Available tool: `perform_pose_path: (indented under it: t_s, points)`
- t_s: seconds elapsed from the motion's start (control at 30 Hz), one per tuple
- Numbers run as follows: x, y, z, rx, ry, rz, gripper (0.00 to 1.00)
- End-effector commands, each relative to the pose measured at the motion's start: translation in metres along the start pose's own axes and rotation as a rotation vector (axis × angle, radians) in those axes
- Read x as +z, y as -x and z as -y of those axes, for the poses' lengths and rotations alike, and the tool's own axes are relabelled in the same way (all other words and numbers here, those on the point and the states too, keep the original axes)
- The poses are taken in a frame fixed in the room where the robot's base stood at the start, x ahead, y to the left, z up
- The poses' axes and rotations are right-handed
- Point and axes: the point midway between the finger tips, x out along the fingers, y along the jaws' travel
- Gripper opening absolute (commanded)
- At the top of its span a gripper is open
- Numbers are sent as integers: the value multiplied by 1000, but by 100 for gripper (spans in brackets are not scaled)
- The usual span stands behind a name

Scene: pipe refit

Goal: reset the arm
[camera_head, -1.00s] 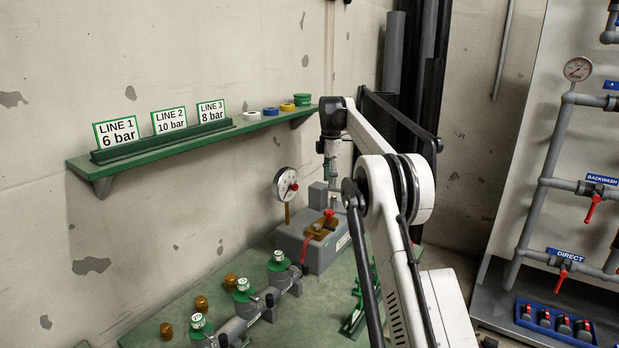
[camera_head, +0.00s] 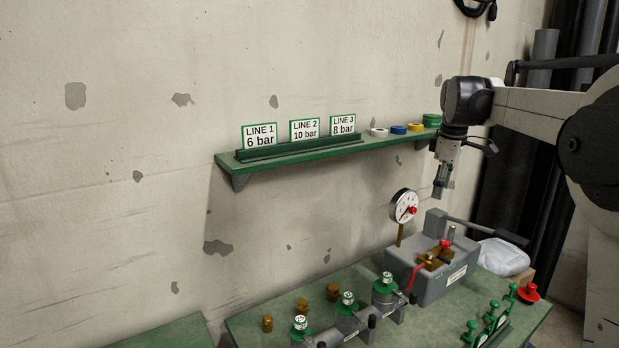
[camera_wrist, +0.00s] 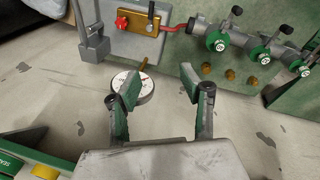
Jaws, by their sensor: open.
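My arm comes in from the right in the head view and bends down at the wrist. My gripper (camera_head: 440,192) points down in the air, left of my arm links and above the grey test block (camera_head: 425,262). In the wrist view my gripper (camera_wrist: 158,88) shows two green-padded fingers spread apart with nothing between them. The round pressure gauge (camera_head: 404,206) stands below and left of the gripper. In the wrist view the gauge (camera_wrist: 146,90) shows beyond the left finger, partly covered by it.
A green wall shelf (camera_head: 300,153) holds three line signs and several tape rolls. The green bench (camera_head: 270,318) carries a pipe with green-topped valves (camera_head: 347,302), brass fittings (camera_head: 333,292) and a green rack (camera_head: 487,328). A red knob (camera_head: 529,293) sits at the bench's right.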

Motion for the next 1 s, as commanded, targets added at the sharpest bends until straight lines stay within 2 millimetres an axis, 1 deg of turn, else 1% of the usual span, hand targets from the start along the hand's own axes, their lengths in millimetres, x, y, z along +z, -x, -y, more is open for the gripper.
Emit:
perform_pose_path:
  t_s: [0.03,0.2,0.27,0.4,0.47,0.5,0.63,0.77,1.0]
  points:
    - [1,8,15,11,-27,-7,40]
    - [6,28,60,49,-132,-36,40]
    - [8,33,76,61,-170,-47,40]
    - [16,43,116,88,-255,-76,40]
    - [20,46,133,98,-293,-90,40]
    - [23,47,144,105,-318,-99,40]
    - [33,49,182,124,-398,-132,40]
    - [45,47,221,141,-479,-168,40]
    - [70,33,291,163,-625,-239,40]
